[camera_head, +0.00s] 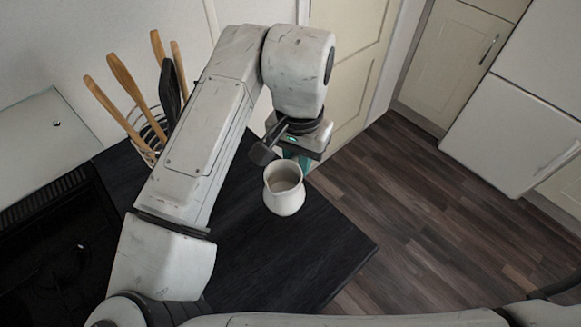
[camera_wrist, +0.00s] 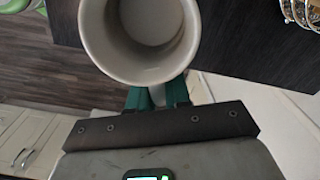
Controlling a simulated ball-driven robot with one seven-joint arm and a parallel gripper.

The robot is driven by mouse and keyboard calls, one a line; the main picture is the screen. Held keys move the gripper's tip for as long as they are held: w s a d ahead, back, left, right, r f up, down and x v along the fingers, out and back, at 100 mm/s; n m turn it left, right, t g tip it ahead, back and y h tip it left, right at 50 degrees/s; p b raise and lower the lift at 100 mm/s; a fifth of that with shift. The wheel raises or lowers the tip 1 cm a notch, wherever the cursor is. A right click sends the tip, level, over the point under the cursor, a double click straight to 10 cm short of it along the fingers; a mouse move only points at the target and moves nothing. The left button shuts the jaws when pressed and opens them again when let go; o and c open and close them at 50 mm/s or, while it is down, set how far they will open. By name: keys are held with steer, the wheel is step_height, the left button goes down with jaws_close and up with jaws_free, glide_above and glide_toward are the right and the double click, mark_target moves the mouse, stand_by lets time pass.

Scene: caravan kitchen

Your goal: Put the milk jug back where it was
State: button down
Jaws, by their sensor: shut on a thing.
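The milk jug (camera_head: 284,190) is a small cream-white jug, upright, with its open mouth facing up. In the head view it shows over the right part of the dark countertop (camera_head: 262,262). My gripper (camera_head: 297,162) is at the jug's far side, its teal fingers shut on it. In the wrist view the jug (camera_wrist: 140,38) fills the top middle, and the teal fingers (camera_wrist: 157,97) meet its near wall. The inside looks empty or pale. I cannot tell whether the jug's base touches the countertop.
A wire holder (camera_head: 150,132) with wooden utensils stands at the back left of the countertop. A dark hob (camera_head: 62,240) lies at the left. Bare countertop lies below the jug in the head view. The counter's right edge drops to a wooden floor (camera_head: 430,215).

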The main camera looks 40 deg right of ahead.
mark_target(291, 172)
steer(key=f, duration=0.1)
steer(key=w+f, duration=0.1)
steer(key=f, duration=0.1)
steer(key=w+f+p, duration=0.1)
steer(key=shift+d+f, duration=0.2)
steer(key=shift+f, duration=0.7)
steer(key=shift+f, duration=0.15)
steer(key=c, duration=1.1)
jaws_free()
step_height(291, 172, up, 12)
steer(key=shift+w+r+b, duration=0.1)
steer(key=shift+r+b, duration=0.1)
steer(key=shift+b, duration=0.4)
